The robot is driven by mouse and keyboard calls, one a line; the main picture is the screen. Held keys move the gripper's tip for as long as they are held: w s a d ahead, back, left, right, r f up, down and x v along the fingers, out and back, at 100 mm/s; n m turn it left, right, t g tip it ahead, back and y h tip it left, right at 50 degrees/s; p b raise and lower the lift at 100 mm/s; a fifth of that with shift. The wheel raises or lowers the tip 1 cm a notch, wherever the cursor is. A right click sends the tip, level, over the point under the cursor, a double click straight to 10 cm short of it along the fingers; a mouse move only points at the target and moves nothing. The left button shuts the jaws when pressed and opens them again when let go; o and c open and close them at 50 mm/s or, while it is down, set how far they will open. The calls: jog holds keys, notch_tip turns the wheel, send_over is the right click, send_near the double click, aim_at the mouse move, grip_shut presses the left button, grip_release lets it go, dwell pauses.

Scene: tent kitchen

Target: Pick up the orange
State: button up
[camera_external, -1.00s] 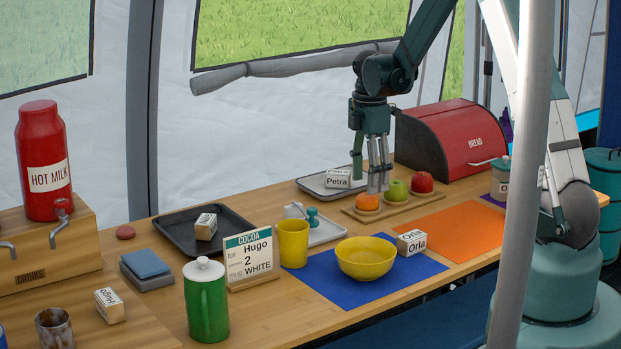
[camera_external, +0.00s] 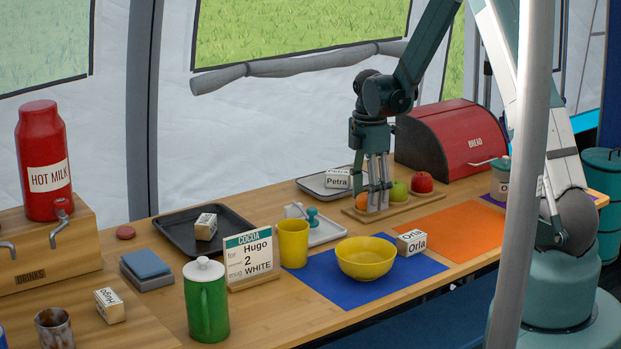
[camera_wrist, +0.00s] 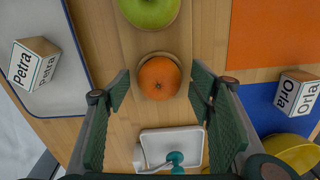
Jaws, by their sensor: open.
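The orange (camera_external: 362,201) sits at the left end of a wooden board (camera_external: 409,204), next to a green apple (camera_external: 398,190) and a red apple (camera_external: 422,182). My gripper (camera_external: 373,207) points straight down at the orange, and its fingers hide part of the fruit in the external view. In the wrist view the orange (camera_wrist: 159,78) lies between the two spread green fingers of my gripper (camera_wrist: 160,92), with a gap on each side. The green apple (camera_wrist: 149,10) shows just beyond it.
A tray with the Petra block (camera_external: 337,178) lies behind the board. A small white tray (camera_external: 327,233) stands to its left, and a yellow bowl (camera_external: 366,258) in front. The red bread box (camera_external: 452,140) stands behind the apples. An orange mat (camera_external: 460,228) is bare.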

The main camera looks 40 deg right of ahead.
dwell(0.3)
jog(key=c, duration=1)
jog(key=shift+r, duration=0.15)
jog(key=shift+r+p, duration=1.05)
jog(key=shift+r, duration=3.8)
